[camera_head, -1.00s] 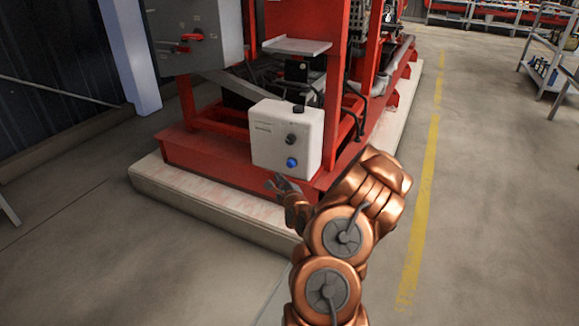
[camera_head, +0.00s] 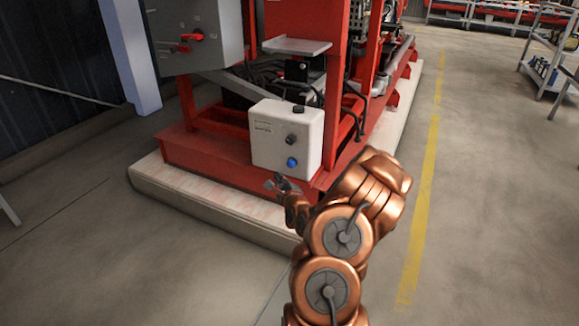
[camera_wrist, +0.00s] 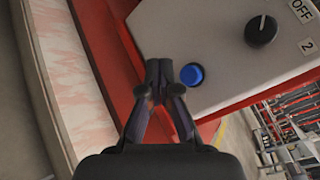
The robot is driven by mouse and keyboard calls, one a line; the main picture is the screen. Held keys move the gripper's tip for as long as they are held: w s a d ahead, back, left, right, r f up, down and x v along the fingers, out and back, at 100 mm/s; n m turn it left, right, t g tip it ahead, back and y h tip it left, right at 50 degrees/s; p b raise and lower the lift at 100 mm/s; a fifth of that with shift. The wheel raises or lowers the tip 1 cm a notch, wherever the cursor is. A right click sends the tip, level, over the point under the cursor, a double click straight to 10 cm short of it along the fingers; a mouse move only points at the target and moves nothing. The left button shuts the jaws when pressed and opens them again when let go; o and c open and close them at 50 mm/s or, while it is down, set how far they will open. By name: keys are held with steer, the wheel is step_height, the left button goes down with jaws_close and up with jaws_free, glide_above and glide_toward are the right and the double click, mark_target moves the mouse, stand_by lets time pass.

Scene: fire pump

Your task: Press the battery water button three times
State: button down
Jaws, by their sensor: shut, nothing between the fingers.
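A white control box (camera_head: 272,140) is mounted on the front of the red pump frame. Its face carries a round blue button (camera_head: 291,162) low down and a black knob (camera_head: 291,139) above it. In the wrist view the blue button (camera_wrist: 192,75) lies just right of my fingertips, and the black knob (camera_wrist: 261,30) is farther up and right, beside "OFF" and "2" labels. My gripper (camera_head: 277,184) is shut and empty, below and left of the button in the head view. In the wrist view its fingertips (camera_wrist: 159,70) are together. I cannot tell whether they touch the box.
The red frame (camera_head: 205,155) stands on a pale plinth (camera_head: 205,205) that juts out below the box. A grey cabinet (camera_head: 195,35) with a red handle is at the upper left. A shelf cart (camera_head: 550,55) stands at the far right.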

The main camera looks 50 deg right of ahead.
stand_by(0.3)
steer(key=w+a+r+n+g+y+p, duration=0.15)
steer(key=a+n+y, duration=0.35)
steer(key=a, duration=0.5)
steer(key=w+a+r+n+g+y, duration=0.1)
steer(key=w+a+n+g+y, duration=0.15)
steer(key=a+n, duration=0.7)
steer(key=s+a+r+n+g+y+p, duration=0.1)
steer(key=s+a+n+g, duration=0.2)
steer(key=s+a, duration=0.25)
steer(key=s+a+r+n+g, duration=0.2)
steer(key=s+a, duration=0.2)
steer(key=a, duration=0.2)
steer(key=s+a+r+n+g, duration=0.3)
steer(key=s+a+n, duration=0.1)
steer(key=s, duration=0.7)
steer(key=s+a+r+n+g+p, duration=0.1)
steer(key=s+a+r+n+g, duration=0.2)
steer(key=s, duration=0.8)
steer(key=s+a+r+n+g+p, duration=0.1)
steer(key=s+a+r+n+g, duration=0.2)
steer(key=s, duration=0.8)
step_height(320, 180, up, 2)
steer(key=shift+a+r+n+g, duration=0.2)
steer(key=shift+a+n+g, duration=0.2)
steer(key=shift+a+n, duration=0.65)
steer(key=shift+s+d+h, duration=0.1)
steer(key=shift+d+h, duration=0.15)
